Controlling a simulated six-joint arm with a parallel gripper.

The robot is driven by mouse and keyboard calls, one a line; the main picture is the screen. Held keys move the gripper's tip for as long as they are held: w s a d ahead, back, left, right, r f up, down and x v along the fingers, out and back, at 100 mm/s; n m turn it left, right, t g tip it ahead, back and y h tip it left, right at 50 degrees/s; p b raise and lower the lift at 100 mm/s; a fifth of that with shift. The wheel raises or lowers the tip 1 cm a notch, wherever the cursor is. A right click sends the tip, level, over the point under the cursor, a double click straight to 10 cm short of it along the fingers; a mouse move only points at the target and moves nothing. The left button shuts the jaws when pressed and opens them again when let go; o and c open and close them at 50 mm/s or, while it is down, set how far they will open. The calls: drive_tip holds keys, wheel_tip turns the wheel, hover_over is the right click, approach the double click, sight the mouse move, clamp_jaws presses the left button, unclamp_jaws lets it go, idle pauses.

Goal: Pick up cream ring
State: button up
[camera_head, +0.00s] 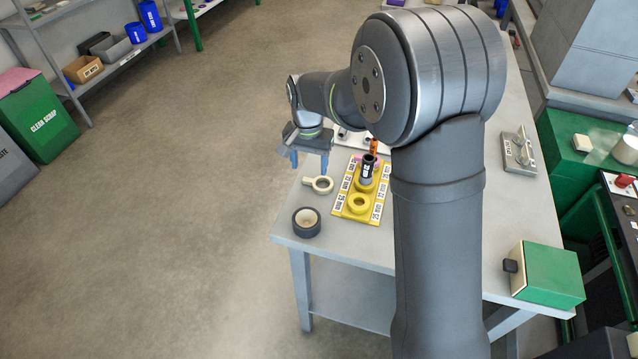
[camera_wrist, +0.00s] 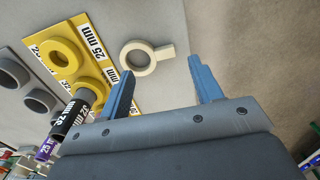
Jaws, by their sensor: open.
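The cream ring (camera_head: 323,185) lies flat on the grey table near its left edge, with a short tab on one side. In the wrist view the cream ring (camera_wrist: 138,57) lies beyond my fingertips, nearer the left finger, with its tab pointing right. My gripper (camera_head: 309,162) is open, blue fingers pointing down, above the table edge just behind the ring. In the wrist view my gripper (camera_wrist: 160,72) has nothing between its fingers, and the ring is apart from both.
A yellow tray (camera_head: 350,207) with yellow rings and a dark upright pipe (camera_head: 367,168) stands right of the cream ring. A dark roll (camera_head: 306,222) lies in front of it. A green box (camera_head: 547,275) sits at the table's right. The floor left of the table is clear.

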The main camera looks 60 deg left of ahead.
sight(309, 180)
drive_tip(key=shift+a+f, duration=0.15)
drive_tip(key=shift+f, duration=1.2)
drive_tip(key=shift+a+f, duration=0.1)
drive_tip(key=shift+f, duration=1.2)
drive_tip(key=c, duration=1.1)
drive_tip(key=shift+o, duration=0.2)
wheel_tip(309, 180, up, 10)
drive_tip(key=f, duration=0.1)
drive_tip(key=w+d+r, duration=0.5)
drive_tip(key=w+r, duration=0.4)
drive_tip(key=shift+w+d+r, duration=0.15)
drive_tip(key=shift+w, duration=0.15)
